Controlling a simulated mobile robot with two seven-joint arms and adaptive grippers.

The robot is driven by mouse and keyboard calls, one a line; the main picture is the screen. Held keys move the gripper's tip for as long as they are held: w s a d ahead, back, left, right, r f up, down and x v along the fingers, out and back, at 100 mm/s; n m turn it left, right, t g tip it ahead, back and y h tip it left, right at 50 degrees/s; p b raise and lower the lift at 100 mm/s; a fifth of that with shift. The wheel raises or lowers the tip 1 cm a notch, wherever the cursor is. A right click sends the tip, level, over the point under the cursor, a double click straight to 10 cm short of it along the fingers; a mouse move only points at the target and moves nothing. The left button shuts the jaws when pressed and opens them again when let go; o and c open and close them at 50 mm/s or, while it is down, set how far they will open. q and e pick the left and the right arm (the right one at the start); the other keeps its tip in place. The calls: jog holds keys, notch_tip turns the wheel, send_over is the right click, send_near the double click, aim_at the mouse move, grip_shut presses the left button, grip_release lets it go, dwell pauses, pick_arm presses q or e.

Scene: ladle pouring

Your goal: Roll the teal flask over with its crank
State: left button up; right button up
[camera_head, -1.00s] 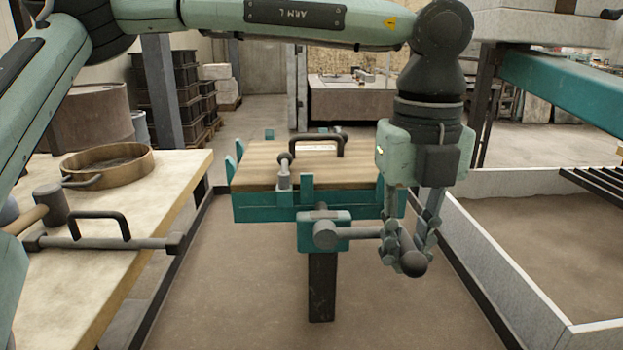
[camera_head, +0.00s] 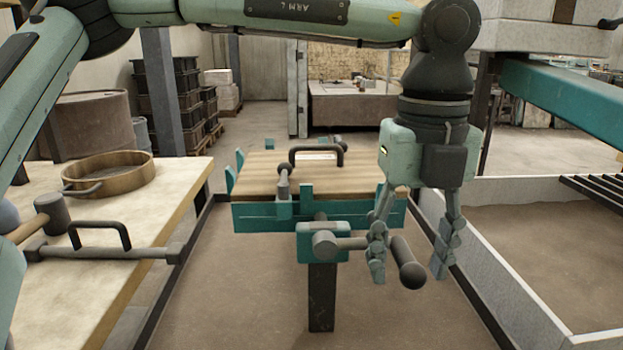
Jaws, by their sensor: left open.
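The teal flask (camera_head: 262,217) lies level, covered by a wooden board (camera_head: 262,172) with a dark handle (camera_head: 317,157) on top. A teal bearing block (camera_head: 308,243) on a dark post stands at its near side. The crank's grey arm (camera_head: 352,243) runs right from this block to a dark grip (camera_head: 406,262). My left gripper (camera_head: 409,264) points down with its fingers spread, one on each side of the crank grip. The left finger hides part of the crank arm. My right gripper is not in view.
A pale workbench (camera_head: 110,212) at the left holds a round brown sieve (camera_head: 108,172), a mallet (camera_head: 52,208) and a bar with a handle (camera_head: 110,252). A grey-walled sand bin (camera_head: 505,290) stands close at the right. The floor before the post is clear.

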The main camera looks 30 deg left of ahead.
pick_arm(q)
jog(key=r+p, duration=0.1)
jog(key=s+r+p, duration=0.1)
jog(key=r, duration=0.1)
jog(key=s+d+r+p, duration=0.1)
jog(key=r, duration=0.1)
jog(key=shift+d+r, duration=0.1)
jog(key=shift+r, duration=0.1)
jog(key=shift+s, duration=0.1)
dwell(0.4)
